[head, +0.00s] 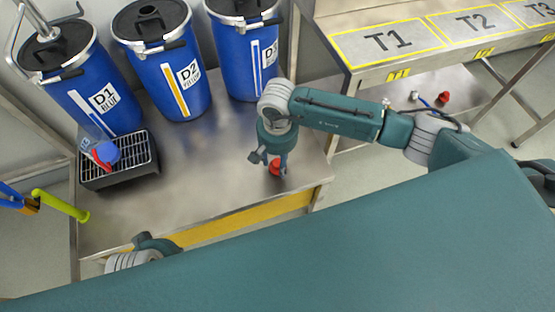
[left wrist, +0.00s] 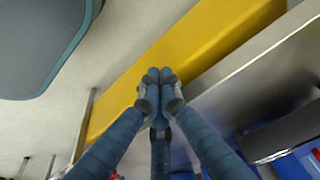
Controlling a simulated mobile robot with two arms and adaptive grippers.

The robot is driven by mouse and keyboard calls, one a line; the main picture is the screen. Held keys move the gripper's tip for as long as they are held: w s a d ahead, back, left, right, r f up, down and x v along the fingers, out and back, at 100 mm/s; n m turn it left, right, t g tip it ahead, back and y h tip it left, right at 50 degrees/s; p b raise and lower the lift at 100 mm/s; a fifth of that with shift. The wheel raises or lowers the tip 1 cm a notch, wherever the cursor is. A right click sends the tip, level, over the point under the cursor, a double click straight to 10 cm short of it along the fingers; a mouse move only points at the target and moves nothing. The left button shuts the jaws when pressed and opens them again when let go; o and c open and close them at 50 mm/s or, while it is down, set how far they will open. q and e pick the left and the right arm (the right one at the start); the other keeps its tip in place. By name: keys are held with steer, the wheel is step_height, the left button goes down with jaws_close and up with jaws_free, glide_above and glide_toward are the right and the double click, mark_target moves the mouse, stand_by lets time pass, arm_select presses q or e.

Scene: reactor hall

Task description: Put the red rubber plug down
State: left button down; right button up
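The red rubber plug (head: 274,168) is at the front right part of the steel table, at the fingers of my right gripper (head: 278,166). The right gripper points down and appears shut on the plug, whose side is partly covered by a finger. I cannot tell whether the plug touches the table top. My left gripper (left wrist: 159,75) has its fingertips together and empty in the left wrist view, by the table's yellow front edge.
Blue drums D1 (head: 85,90), D2 (head: 170,85) and a third (head: 243,60) stand along the back of the steel table (head: 200,190). A black tray with a grate (head: 120,178) holds a blue and red item. Bench T1 (head: 345,45) is at right. The table's middle is clear.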

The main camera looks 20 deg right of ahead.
mark_target(278, 162)
steer(key=shift+r, duration=0.15)
arm_select(q)
step_height(278, 162, down, 7)
steer(key=p, duration=0.1)
steer(key=shift+s+p, duration=0.4)
steer(key=shift+s, duration=0.05)
arm_select(e)
step_height(278, 162, up, 12)
arm_select(q)
steer(key=shift+r, duration=0.1)
